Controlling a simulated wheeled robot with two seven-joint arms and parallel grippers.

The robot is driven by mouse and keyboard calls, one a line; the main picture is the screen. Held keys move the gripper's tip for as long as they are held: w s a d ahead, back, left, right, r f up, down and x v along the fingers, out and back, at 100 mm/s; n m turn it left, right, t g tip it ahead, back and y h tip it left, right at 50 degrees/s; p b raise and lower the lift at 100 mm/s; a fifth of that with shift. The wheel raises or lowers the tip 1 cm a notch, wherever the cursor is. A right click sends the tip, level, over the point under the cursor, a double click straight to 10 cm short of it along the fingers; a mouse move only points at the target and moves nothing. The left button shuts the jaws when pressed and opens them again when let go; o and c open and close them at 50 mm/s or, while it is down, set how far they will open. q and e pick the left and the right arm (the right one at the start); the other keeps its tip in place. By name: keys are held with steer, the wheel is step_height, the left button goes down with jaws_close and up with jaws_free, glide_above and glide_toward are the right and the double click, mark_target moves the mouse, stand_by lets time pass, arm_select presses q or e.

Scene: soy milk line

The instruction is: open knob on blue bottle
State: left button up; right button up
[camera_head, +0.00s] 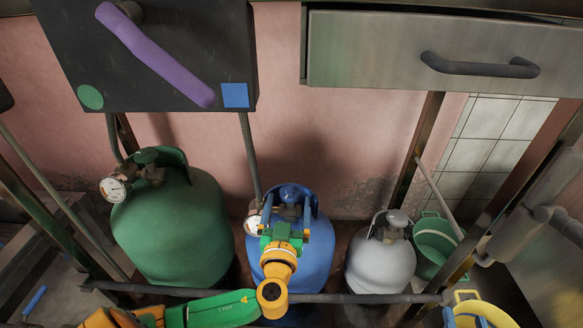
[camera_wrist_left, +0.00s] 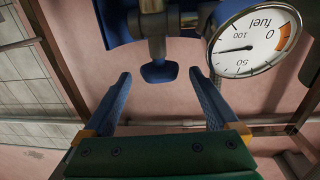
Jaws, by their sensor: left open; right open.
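The blue bottle (camera_head: 310,258) stands on the floor against the pink wall. Its blue knob (camera_head: 290,193) is at the top, inside the collar. A white fuel gauge (camera_head: 253,225) sits at its left. My left gripper (camera_head: 285,222) is above the front of the bottle, its arm coming from the lower left and hiding part of the bottle. In the left wrist view the knob (camera_wrist_left: 160,72) shows between the tips of the two open blue fingers; whether they are level with it in depth I cannot tell. The gauge (camera_wrist_left: 250,45) is just right of the right finger. My right gripper is not in view.
A green bottle (camera_head: 175,230) with a gauge stands left, a grey bottle (camera_head: 380,265) right. A green bucket (camera_head: 435,240) and a yellow bucket (camera_head: 480,310) are further right. A dark panel with a purple handle (camera_head: 155,55) and a drawer (camera_head: 380,55) hang above.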

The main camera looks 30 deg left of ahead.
arm_select(q)
steer(key=b+x, duration=0.1)
steer(key=x, duration=0.5)
steer(key=shift+w+a, duration=0.15)
steer(key=shift+w, duration=0.1)
steer(key=shift+w+r, duration=0.1)
steer(key=shift+w, duration=0.05)
arm_select(e)
step_height(320, 180, up, 10)
steer(key=a+t+y, duration=0.1)
steer(key=t+y, duration=0.1)
steer(key=t, duration=0.4)
steer(key=shift+a+r+n, duration=0.15)
steer(key=shift+r+n, duration=0.05)
steer(key=shift+n, duration=0.1)
